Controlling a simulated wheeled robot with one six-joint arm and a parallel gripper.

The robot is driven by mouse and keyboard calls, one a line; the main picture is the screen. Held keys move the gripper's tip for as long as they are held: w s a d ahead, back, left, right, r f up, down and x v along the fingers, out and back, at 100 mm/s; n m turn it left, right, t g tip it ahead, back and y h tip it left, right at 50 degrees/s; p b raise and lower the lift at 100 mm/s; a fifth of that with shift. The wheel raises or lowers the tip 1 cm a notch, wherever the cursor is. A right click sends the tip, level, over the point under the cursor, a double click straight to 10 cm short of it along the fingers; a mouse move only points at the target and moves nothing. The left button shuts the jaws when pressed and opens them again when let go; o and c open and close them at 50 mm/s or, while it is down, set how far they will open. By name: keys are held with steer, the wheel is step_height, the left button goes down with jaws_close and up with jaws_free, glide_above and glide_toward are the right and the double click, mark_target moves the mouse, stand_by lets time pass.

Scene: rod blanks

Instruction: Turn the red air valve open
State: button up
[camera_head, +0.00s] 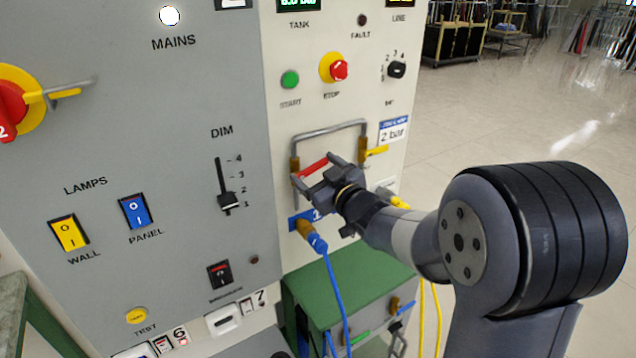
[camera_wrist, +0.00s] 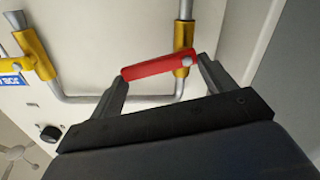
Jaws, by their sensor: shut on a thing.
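The red valve lever (camera_head: 312,168) sits on the left leg of the bent grey pipe, at a brass valve body (camera_head: 294,165). It points right and slightly up, crosswise to the pipe. In the wrist view the red lever (camera_wrist: 152,68) runs from its pivot at the brass body (camera_wrist: 184,37) down to the left, between my fingers. My gripper (camera_head: 318,174) is shut on the lever, with one finger at each end of it in the wrist view (camera_wrist: 163,84). The inner faces of the fingers are partly hidden.
A yellow-handled valve (camera_head: 376,151) is on the pipe's right leg, close to my gripper. A blue hose (camera_head: 335,290) hangs from a fitting just below; a yellow hose (camera_head: 421,315) hangs further right. A green cabinet (camera_head: 350,285) stands underneath. Open floor lies right of the panel.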

steer(key=shift+s+a+r+n+b, duration=0.3)
steer(key=shift+a+n+b, duration=0.2)
steer(key=shift+n+b, duration=1.75)
steer(key=shift+s+a+r+n+b, duration=0.15)
steer(key=shift+s+a+n+b, duration=0.35)
steer(key=shift+n+b, duration=1.75)
steer(key=shift+s+a+r+n+b, duration=0.25)
steer(key=shift+a+n+b, duration=0.3)
steer(key=shift+n+b, duration=1.65)
steer(key=shift+n+p, duration=0.7)
steer(key=shift+n, duration=0.1)
steer(key=o, duration=1.4)
steer(key=p+v, duration=0.1)
steer(key=v, duration=0.9)
steer(key=shift+s+d, duration=0.25)
steer(key=shift+s, duration=0.1)
